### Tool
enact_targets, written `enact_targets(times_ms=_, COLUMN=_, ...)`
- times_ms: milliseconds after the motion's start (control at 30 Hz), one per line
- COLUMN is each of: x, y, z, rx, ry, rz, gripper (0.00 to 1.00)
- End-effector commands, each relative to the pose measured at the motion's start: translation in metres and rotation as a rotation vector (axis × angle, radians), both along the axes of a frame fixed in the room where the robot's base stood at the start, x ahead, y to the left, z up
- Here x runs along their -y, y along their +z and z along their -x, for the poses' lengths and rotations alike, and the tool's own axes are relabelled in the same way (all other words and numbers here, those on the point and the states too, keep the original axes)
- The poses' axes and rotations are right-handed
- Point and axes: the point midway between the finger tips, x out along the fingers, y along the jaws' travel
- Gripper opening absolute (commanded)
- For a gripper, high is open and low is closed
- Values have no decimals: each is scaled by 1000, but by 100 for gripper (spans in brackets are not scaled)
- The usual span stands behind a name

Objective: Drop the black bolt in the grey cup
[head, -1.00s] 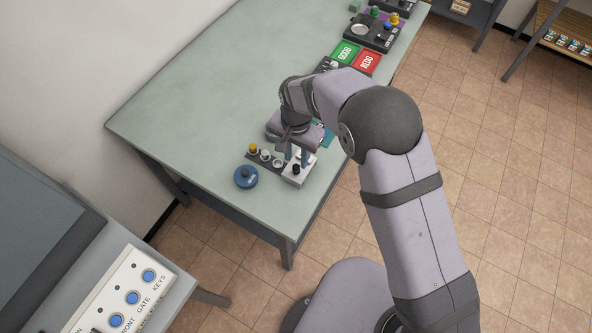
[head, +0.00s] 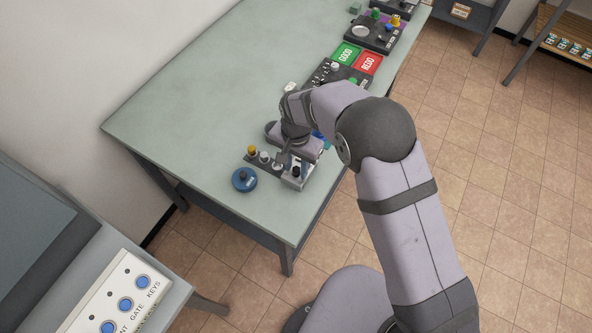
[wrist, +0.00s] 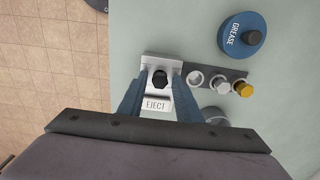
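The black bolt (wrist: 160,79) stands in a pale metal holder (wrist: 149,60) with an EJECT label, at the table's front edge. In the head view the bolt (head: 296,172) shows below my gripper (head: 294,168). In the wrist view the blue fingers of my gripper (wrist: 160,82) stand apart on either side of the bolt, with small gaps between them and it. A grey round thing (wrist: 215,114), perhaps the grey cup, is partly hidden behind my gripper's body in the wrist view; I cannot tell for sure.
A dark strip beside the holder carries an empty ring (wrist: 195,79), a silver bolt (wrist: 220,85) and a yellow bolt (wrist: 243,88). A blue GREASE pot (wrist: 242,34) stands near it. Green and red pads (head: 367,62) lie further along. The table's left part is clear.

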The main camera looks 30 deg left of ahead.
Motion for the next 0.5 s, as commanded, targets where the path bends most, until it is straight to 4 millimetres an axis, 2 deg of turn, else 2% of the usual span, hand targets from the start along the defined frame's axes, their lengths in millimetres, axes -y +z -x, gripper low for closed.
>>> enact_targets(times_ms=133, x=0, y=0, z=0, rx=0, ry=0, rz=0, gripper=29)
enact_targets(times_ms=200, x=0, y=0, z=0, rx=0, ry=0, rz=0, gripper=12)
enact_targets(times_ms=267, x=0, y=0, z=0, rx=0, ry=0, rz=0, gripper=0)
enact_targets(times_ms=500, x=0, y=2, z=0, rx=0, ry=0, rz=0, gripper=0)
